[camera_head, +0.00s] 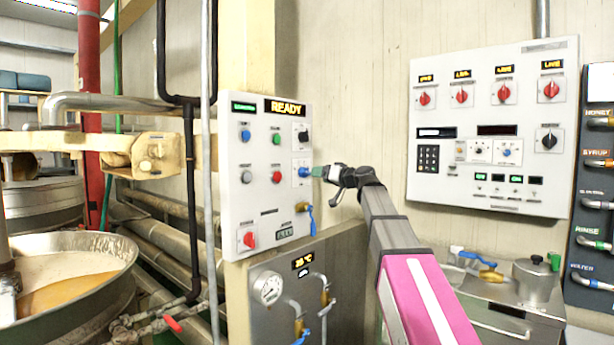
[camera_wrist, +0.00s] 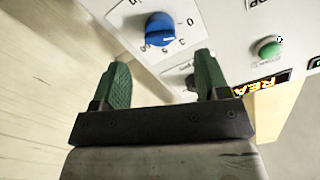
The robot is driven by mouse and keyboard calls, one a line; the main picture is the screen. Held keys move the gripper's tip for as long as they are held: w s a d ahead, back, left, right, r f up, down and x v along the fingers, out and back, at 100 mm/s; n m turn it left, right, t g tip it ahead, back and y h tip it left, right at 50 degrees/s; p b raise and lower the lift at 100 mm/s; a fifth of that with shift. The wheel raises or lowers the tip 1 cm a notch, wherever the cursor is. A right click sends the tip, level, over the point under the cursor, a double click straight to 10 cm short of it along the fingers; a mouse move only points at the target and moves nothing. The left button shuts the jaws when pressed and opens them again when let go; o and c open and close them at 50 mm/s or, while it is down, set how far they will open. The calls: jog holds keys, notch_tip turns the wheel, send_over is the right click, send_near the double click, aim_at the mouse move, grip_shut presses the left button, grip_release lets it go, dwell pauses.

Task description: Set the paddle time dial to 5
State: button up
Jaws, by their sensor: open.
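The likely paddle time dial is a blue knob (camera_head: 304,172) on the right side of the white control panel, and it shows in the wrist view as a blue dial (camera_wrist: 160,29). My gripper (camera_head: 318,171) is close to the panel, just right of the dial. In the wrist view my gripper (camera_wrist: 162,72) has its two green fingers apart with nothing held. The dial appears beyond the fingertips, not clasped.
A black knob (camera_head: 303,136) sits above the dial; a green button (camera_head: 277,139) and a red button (camera_head: 277,177) are to its left. A blue-handled valve (camera_head: 310,218) is below. A wide kettle (camera_head: 70,245) stands left. A second panel (camera_head: 490,130) hangs right.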

aim_at(308, 174)
jog(key=x, duration=0.7)
jog(key=shift+w+a, duration=0.15)
jog(key=shift+w, duration=0.05)
jog(key=c, duration=0.9)
